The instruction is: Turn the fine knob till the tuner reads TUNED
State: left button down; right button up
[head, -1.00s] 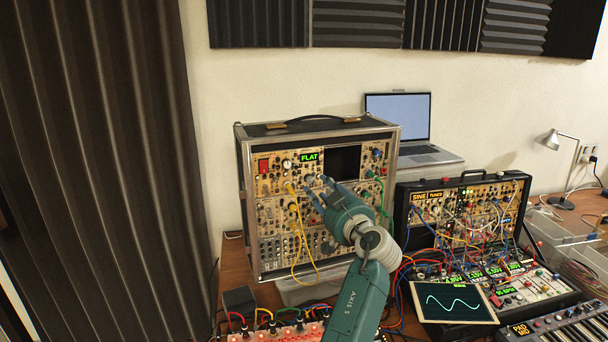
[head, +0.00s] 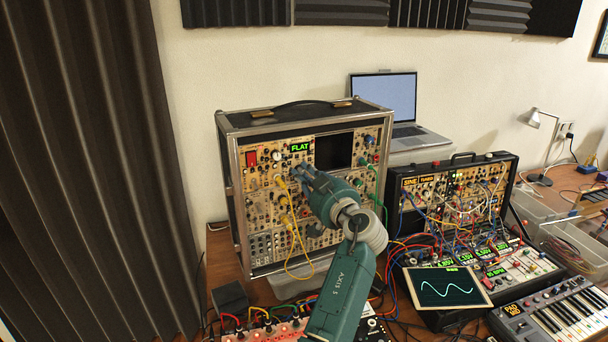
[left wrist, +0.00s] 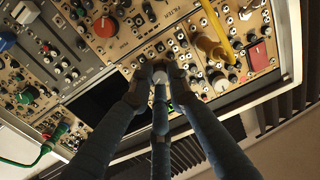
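The tuner display (head: 300,147) on the tall modular case (head: 233,185) reads FLAT in green letters. My left gripper (head: 299,172) is at the case's panel, just below that display. In the left wrist view its fingers (left wrist: 160,78) come together around a small pale knob (left wrist: 160,76), and the tips look to touch its sides. The fingers hide most of the knob, and its label cannot be read. The display is mostly hidden behind the fingers in the left wrist view. My right gripper is not in view.
Yellow cables (head: 291,232) hang close to the left of my gripper, and a green cable (head: 379,190) hangs to its right. A smaller black synth case (head: 395,190), a tablet with a sine wave (head: 446,288) and a keyboard (head: 560,312) stand on the right.

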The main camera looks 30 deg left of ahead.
pick_arm(q)
jog(key=shift+m, duration=0.3)
jog(key=shift+m+b, duration=0.75)
jog(key=shift+m, duration=0.15)
jog(key=shift+a+m, duration=0.1)
jog(key=shift+m, duration=0.8)
jog(key=m, duration=0.3)
jog(key=shift+r+m+b, duration=0.1)
jog(key=shift+m+b, duration=0.2)
jog(key=m+p, duration=0.1)
jog(key=m, duration=0.3)
jog(key=shift+t, duration=0.3)
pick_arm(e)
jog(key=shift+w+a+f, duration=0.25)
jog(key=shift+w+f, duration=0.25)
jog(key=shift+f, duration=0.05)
pick_arm(q)
jog(key=shift+m, duration=0.3)
jog(key=shift+r, duration=0.1)
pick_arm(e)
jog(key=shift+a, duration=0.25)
